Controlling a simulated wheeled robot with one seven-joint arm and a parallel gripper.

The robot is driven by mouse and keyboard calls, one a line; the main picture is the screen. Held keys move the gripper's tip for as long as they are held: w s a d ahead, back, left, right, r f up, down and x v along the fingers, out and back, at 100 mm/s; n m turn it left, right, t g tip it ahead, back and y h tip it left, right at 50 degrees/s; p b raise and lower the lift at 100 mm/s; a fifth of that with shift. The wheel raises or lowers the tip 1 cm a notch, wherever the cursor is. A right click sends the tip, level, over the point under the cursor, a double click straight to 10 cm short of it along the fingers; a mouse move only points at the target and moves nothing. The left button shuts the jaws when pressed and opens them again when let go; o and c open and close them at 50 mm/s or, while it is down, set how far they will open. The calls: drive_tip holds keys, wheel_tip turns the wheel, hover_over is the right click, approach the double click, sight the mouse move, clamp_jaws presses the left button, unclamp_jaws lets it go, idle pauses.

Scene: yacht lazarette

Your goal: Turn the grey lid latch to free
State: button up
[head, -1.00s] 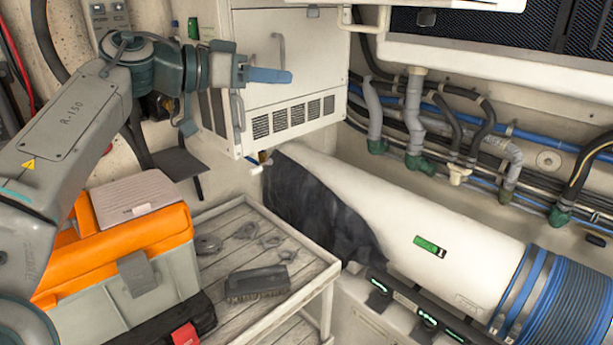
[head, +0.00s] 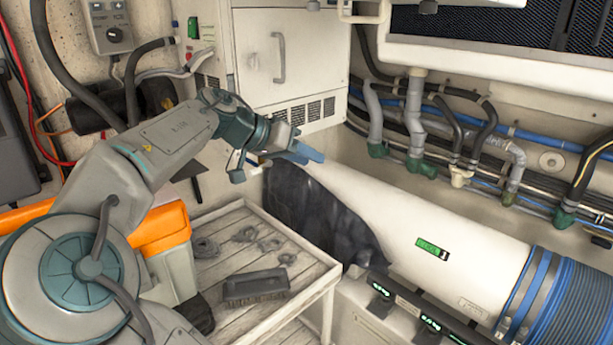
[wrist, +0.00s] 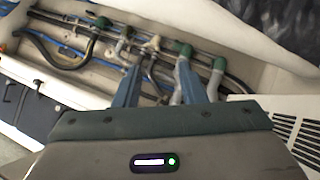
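The grey box with an orange lid (head: 160,228) stands at the lower left in the head view. My arm covers most of it. The grey latch on its front is hidden behind my arm. My gripper (head: 308,154) is to the right of the box and higher, in front of the dark cloth's upper end. In the wrist view, its two blue fingers (wrist: 157,82) stand apart with nothing between them. The wrist view does not show the box.
A slatted bench (head: 215,275) beside the box holds a brush (head: 256,285) and several small grey shackle-like pieces. A white cabinet (head: 300,60) hangs behind my gripper. A large white cylinder (head: 400,215), partly under dark cloth (head: 315,215), lies right of the bench. Pipes line the wall.

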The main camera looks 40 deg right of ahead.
drive_tip(key=shift+n+y, duration=0.4)
drive_tip(key=shift+y, duration=0.1)
drive_tip(key=shift+s+d+f, duration=0.1)
drive_tip(key=shift+d+f, duration=0.05)
drive_tip(key=shift+f, duration=0.85)
drive_tip(key=shift+d+f, duration=0.15)
drive_tip(key=shift+f, duration=0.85)
drive_tip(key=s+a+f+n+t+y, duration=0.1)
drive_tip(key=a+f+n+y, duration=0.15)
drive_tip(key=f, duration=0.55)
drive_tip(key=s+a+f+n+t+y, duration=0.1)
drive_tip(key=s+a+f+n+y, duration=0.2)
drive_tip(key=f, duration=0.4)
drive_tip(key=s+a+n+t+y, duration=0.1)
drive_tip(key=s+a+n, duration=0.2)
drive_tip(key=a, duration=0.4)
drive_tip(key=s+a+n+t+y, duration=0.1)
drive_tip(key=s+a+n+y, duration=0.1)
drive_tip(key=a, duration=0.5)
drive_tip(key=s+a+r+n+t+y, duration=0.1)
drive_tip(key=s+a+n+t, duration=0.1)
drive_tip(key=s+a+n, duration=0.2)
drive_tip(key=s+a, duration=0.1)
drive_tip(key=a, duration=0.2)
drive_tip(key=shift+a, duration=0.2)
